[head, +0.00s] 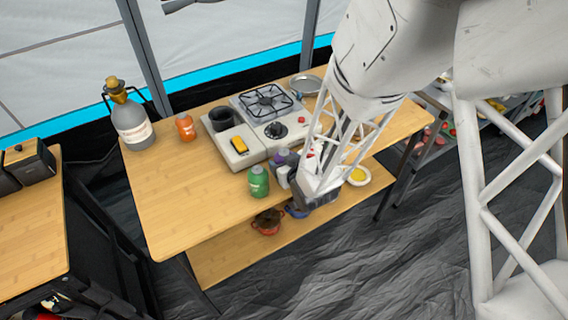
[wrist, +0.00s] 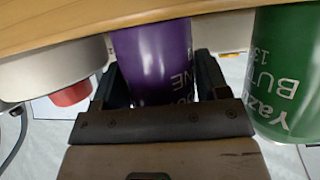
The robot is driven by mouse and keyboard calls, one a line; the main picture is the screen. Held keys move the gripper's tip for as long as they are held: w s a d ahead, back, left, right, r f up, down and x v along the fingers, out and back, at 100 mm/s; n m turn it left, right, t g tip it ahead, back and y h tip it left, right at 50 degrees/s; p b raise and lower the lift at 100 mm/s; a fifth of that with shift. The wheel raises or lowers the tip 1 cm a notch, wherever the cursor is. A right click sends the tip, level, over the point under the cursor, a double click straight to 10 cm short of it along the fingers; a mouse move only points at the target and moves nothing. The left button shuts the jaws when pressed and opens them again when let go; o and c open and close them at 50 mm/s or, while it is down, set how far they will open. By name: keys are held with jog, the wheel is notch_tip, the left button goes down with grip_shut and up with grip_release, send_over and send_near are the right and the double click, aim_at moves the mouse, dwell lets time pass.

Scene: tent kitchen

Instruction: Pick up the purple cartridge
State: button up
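The purple cartridge (head: 279,157) stands on the front part of the wooden table in the head view, partly hidden by nearby things and my arm. In the wrist view the purple cartridge (wrist: 156,58) is large, with white lettering, between the two dark fingers of my gripper (wrist: 163,80). One finger is on each side of it, close to its wall. I cannot tell whether the fingers touch it.
A green canister (head: 258,182) stands left of the purple cartridge; it is close to my right finger in the wrist view (wrist: 284,75). A pale container with a red cap (wrist: 70,94) is on the other side. The stove (head: 240,148) stands behind.

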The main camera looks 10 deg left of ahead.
aim_at(284, 153)
jog(key=c, duration=0.6)
jog(key=shift+r, duration=0.25)
jog(key=shift+r, duration=1.65)
jog(key=s+d+r, duration=0.1)
jog(key=s+d, duration=0.7)
jog(key=s, duration=0.5)
jog(key=shift+s+r, duration=0.15)
jog(key=shift+s, duration=0.2)
jog(key=shift+d, duration=0.1)
